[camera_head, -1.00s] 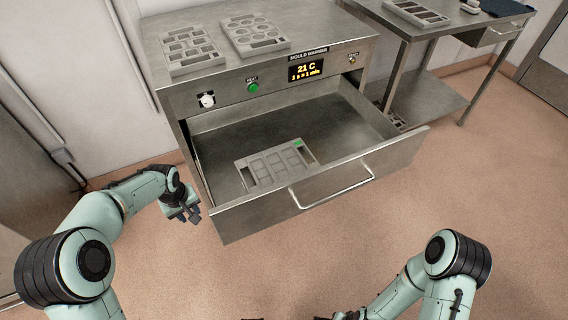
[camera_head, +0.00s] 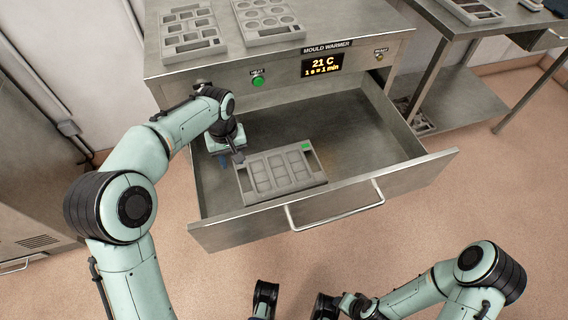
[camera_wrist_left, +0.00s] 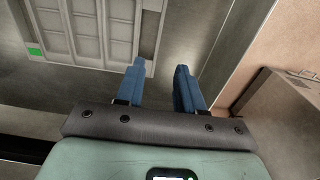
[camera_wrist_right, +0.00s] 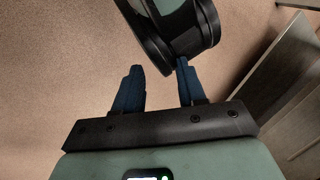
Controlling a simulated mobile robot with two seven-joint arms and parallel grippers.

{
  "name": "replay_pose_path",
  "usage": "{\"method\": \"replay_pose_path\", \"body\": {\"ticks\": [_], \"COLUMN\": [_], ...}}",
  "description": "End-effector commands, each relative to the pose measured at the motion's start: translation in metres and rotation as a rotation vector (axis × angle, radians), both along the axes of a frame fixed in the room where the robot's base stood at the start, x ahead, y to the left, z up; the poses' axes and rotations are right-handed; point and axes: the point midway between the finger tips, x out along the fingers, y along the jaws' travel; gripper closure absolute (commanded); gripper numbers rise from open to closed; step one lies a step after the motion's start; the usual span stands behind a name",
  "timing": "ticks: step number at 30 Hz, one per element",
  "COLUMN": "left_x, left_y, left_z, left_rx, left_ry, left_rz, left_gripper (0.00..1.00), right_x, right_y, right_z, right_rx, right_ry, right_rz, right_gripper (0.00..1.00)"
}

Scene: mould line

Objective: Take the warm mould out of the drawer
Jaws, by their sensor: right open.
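The mould, a grey tray with rectangular cavities and a green patch (camera_head: 262,176), lies flat in the open drawer (camera_head: 345,130), near its front wall. The mould also shows at the top left of the left wrist view (camera_wrist_left: 103,27). My left gripper (camera_head: 226,160) is inside the drawer at the mould's left end, pointing down. In the left wrist view its blue fingers (camera_wrist_left: 160,67) are open and empty; one overlaps the mould's end, the other is over bare drawer floor. I cannot tell whether they touch. My right gripper (camera_wrist_right: 158,67) is open and empty, above the floor outside the drawer.
The drawer handle (camera_head: 337,207) sticks out in front. A side table (camera_head: 470,40) stands at right.

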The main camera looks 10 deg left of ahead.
Motion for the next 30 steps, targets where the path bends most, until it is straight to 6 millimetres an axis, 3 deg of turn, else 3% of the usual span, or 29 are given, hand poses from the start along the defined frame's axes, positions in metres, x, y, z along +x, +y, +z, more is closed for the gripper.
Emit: {"method": "replay_pose_path", "body": {"ticks": [3,9,17,26,30], "left_x": [-0.001,0.0,0.001,0.007,0.007], "left_y": [0.0,0.0,0.0,-0.001,-0.001], "left_z": [-0.027,-0.062,-0.077,-0.119,-0.125], "left_rx": [0.001,0.0,0.0,0.0,0.0], "left_ry": [0.006,0.006,0.004,0.005,0.002], "left_rz": [0.0,0.0,0.001,-0.001,0.0], "left_gripper": [0.63,0.63,0.63,0.63,0.63], "right_x": [0.01,0.024,0.031,0.052,0.056], "right_y": [-0.005,-0.012,-0.016,-0.027,-0.029], "right_z": [-0.01,-0.02,-0.024,-0.04,-0.041], "right_rx": [-0.012,-0.031,-0.04,-0.069,-0.074], "right_ry": [-0.024,-0.061,-0.082,-0.135,-0.144], "right_rz": [-0.011,-0.026,-0.034,-0.057,-0.061], "right_gripper": [0.6,0.6,0.6,0.6,0.6]}}
